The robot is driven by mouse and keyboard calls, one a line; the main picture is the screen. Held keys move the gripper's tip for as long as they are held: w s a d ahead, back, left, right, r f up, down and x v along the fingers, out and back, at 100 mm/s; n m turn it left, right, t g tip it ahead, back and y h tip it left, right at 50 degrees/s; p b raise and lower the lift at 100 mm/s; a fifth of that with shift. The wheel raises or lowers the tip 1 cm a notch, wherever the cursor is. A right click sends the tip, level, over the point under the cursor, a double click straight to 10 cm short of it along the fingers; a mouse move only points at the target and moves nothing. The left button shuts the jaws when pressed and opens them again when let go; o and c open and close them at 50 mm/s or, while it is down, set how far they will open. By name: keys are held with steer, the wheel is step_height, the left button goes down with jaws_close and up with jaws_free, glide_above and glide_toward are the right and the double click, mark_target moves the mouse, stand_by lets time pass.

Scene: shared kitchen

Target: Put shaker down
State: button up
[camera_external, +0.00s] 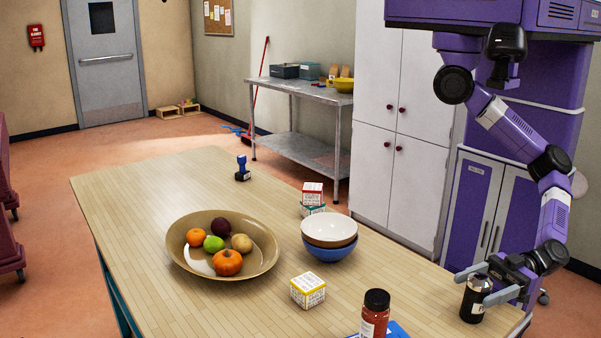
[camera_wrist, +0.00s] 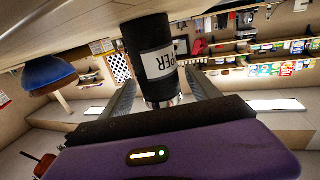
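The shaker (camera_external: 475,302) is a black cylinder with a pale label and a metallic top. In the external view it appears to stand upright on the near right end of the wooden table (camera_external: 215,315). My gripper (camera_external: 472,287) is around its upper part, one finger on each side. In the wrist view the shaker (camera_wrist: 148,38) lies between the fingers of my gripper (camera_wrist: 160,76), its label partly readable as "PPER". Narrow gaps show between the fingers and the shaker, so the gripper looks open. Exact contact with the tabletop is hard to tell.
A red-brown jar (camera_external: 375,315) stands left of the shaker on the table, beside something blue. A yellow-white box (camera_external: 307,290), stacked bowls (camera_external: 330,246) and a fruit plate (camera_external: 187,262) are farther left. Bare tabletop lies between the jar and the shaker.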

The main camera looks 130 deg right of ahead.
steer(key=shift+f+b, duration=0.15)
steer(key=shift+b, duration=0.3)
steer(key=shift+o, duration=0.3)
steer(key=b+v, duration=0.1)
steer(key=v, duration=0.6)
steer(key=shift+s+a+b, duration=0.1)
steer(key=shift+s+b, duration=0.2)
steer(key=shift+s, duration=0.05)
